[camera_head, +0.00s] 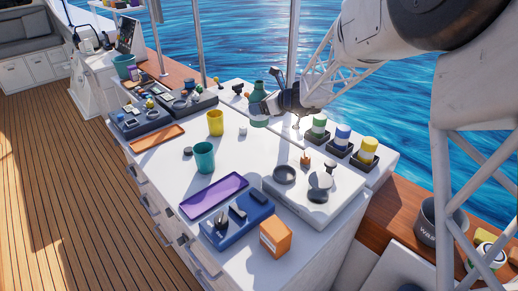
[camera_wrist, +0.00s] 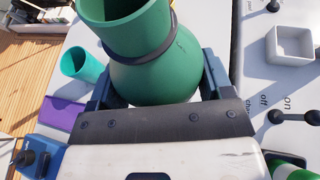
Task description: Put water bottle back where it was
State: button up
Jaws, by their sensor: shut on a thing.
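A green water bottle (camera_head: 259,88) with a wide neck and rounded body is in my gripper (camera_head: 264,107) toward the back of the white counter. In the wrist view the bottle (camera_wrist: 148,72) fills the space between the two fingers of my gripper (camera_wrist: 158,82), which are shut on its body. A dark ring circles its neck. The bottle looks roughly upright in the head view. Its base is partly hidden, and I cannot tell whether it touches the counter.
A yellow cup (camera_head: 215,123) and a teal cup (camera_head: 204,158) stand left of the bottle. An orange tray (camera_head: 158,136) and a purple tray (camera_head: 213,197) lie on the counter (camera_head: 165,172). Green, blue and yellow canisters (camera_head: 343,138) stand at right. An orange box (camera_head: 275,237) is in front.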

aim_at(267, 122)
jog(key=shift+f, duration=0.55)
jog(key=shift+f, duration=0.1)
jog(key=shift+f, duration=3.05)
jog(key=shift+f, duration=0.1)
jog(key=shift+f, duration=1.75)
jog(key=shift+f, duration=0.1)
jog(key=o, duration=1.1)
